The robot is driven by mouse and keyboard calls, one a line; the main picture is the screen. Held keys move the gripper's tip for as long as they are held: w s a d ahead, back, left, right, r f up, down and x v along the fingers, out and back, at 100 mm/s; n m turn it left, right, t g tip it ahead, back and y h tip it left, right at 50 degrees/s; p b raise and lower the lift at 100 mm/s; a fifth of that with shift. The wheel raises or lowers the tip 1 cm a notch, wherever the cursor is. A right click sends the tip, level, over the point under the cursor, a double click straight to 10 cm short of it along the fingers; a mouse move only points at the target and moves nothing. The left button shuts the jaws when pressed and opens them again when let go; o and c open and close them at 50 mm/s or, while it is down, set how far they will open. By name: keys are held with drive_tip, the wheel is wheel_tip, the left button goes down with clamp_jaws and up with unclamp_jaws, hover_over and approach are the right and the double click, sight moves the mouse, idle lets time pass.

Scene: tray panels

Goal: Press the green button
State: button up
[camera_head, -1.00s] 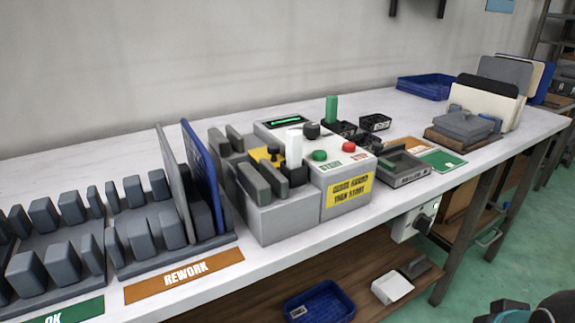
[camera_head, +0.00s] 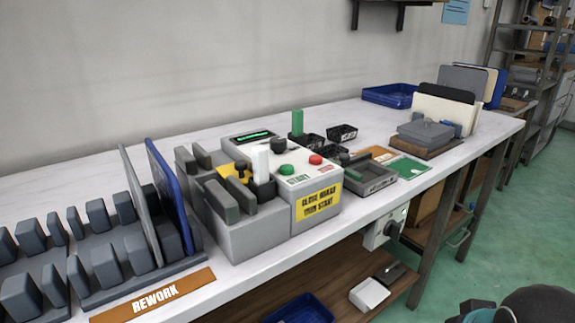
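The green button (camera_head: 287,170) is a round cap on the white sloped top of a control box (camera_head: 305,207) on the bench. A red button (camera_head: 316,159) sits to its right and a black knob (camera_head: 278,145) behind it. A yellow label (camera_head: 318,204) is on the box front. A dark rounded part with teal at the bottom right edge may be my arm; my gripper's fingers cannot be made out. Nothing covers the green button.
Grey fixture blocks (camera_head: 222,201) and a white upright piece (camera_head: 261,160) stand left of the buttons. A green upright block (camera_head: 297,122) and small black bins (camera_head: 342,132) are behind. A grey tray (camera_head: 370,184) is to the right. Upright panels (camera_head: 170,190) stand in a rack at left.

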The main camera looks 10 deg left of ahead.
clamp_jaws()
idle(1.1)
